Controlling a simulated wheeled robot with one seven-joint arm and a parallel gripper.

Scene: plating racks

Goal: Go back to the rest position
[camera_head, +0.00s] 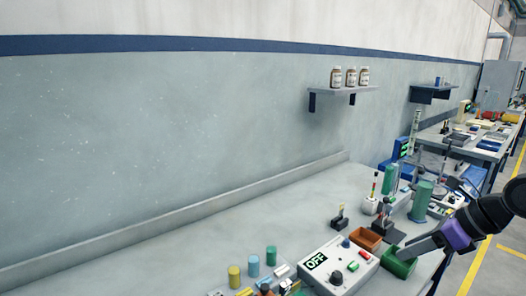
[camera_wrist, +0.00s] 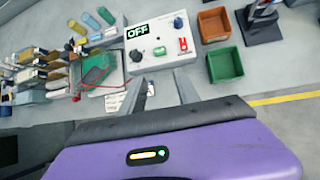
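My gripper (camera_head: 408,250) comes in from the right edge in the head view, above the bench's front edge beside the green bin (camera_head: 399,262). In the wrist view my gripper (camera_wrist: 159,86) shows two grey fingers set apart, with nothing held between them. No rest position is marked in either view.
A brown bin (camera_head: 367,239) stands behind the green one. Green cylinders (camera_head: 421,201) and small devices stand farther along the bench. Coloured cylinders (camera_head: 253,265) and a rack cluster lie left of the box. A shelf (camera_head: 340,90) with jars hangs on the wall. The bench's left part is clear.

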